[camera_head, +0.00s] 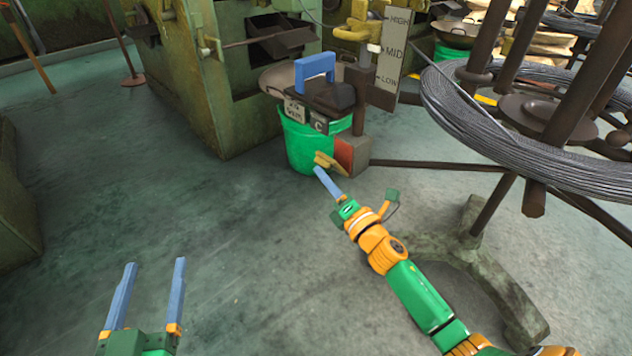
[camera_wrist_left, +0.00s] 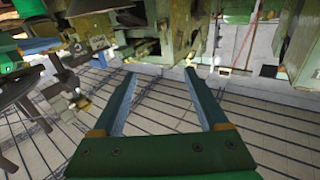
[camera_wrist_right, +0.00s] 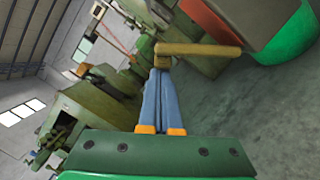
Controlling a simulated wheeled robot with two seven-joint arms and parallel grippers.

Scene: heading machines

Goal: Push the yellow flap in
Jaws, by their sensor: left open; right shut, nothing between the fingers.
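The yellow flap (camera_head: 328,162) sticks out at the lower front of a grey and red box beside a green bucket. In the right wrist view the yellow flap (camera_wrist_right: 197,49) lies across the tips of my right gripper (camera_wrist_right: 160,70); they touch or are very close, I cannot tell which. My right gripper (camera_head: 318,170) is shut with its blue fingers together and nothing between them. My left gripper (camera_head: 155,264) is open and empty at the lower left, over the floor, well away from the flap.
The green bucket (camera_head: 305,146) stands left of the box, under a blue handle (camera_head: 315,66). A level sign (camera_head: 392,50) stands behind. A wire coil (camera_head: 480,125) on a dark stand is at the right. A green machine (camera_head: 215,85) stands behind.

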